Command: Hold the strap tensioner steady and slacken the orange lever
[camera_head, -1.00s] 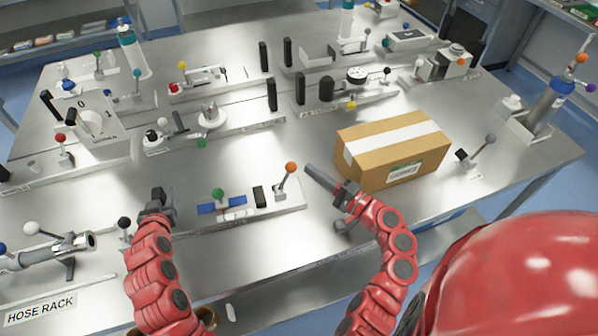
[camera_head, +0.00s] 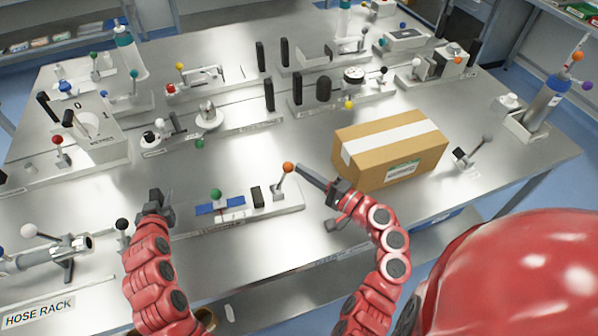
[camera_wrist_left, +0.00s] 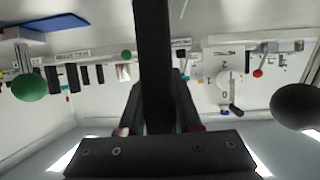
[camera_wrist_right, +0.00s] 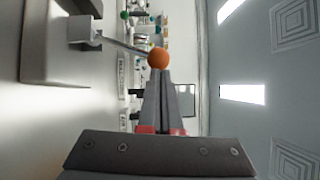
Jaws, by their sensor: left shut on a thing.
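The strap tensioner (camera_head: 235,212) is a pale base with a blue strap, a green-knobbed lever, a black block and, at its right end, a lever with an orange ball (camera_head: 288,167). My left gripper (camera_head: 158,197) is at its left end, shut on a dark upright bar (camera_wrist_left: 152,60). The join of bar and base is hidden in the head view. My right gripper (camera_head: 302,170) has its fingers together, their tips right beside the orange ball. In the right wrist view, the orange ball (camera_wrist_right: 158,58) sits just beyond the fingertips; I cannot tell whether they touch.
A cardboard box (camera_head: 370,165) stands just right of my right gripper. A black-knobbed lever (camera_head: 122,225) and a hose rack fixture (camera_head: 50,250) lie left of my left gripper. Several other fixtures line the back. The bench front is mostly clear.

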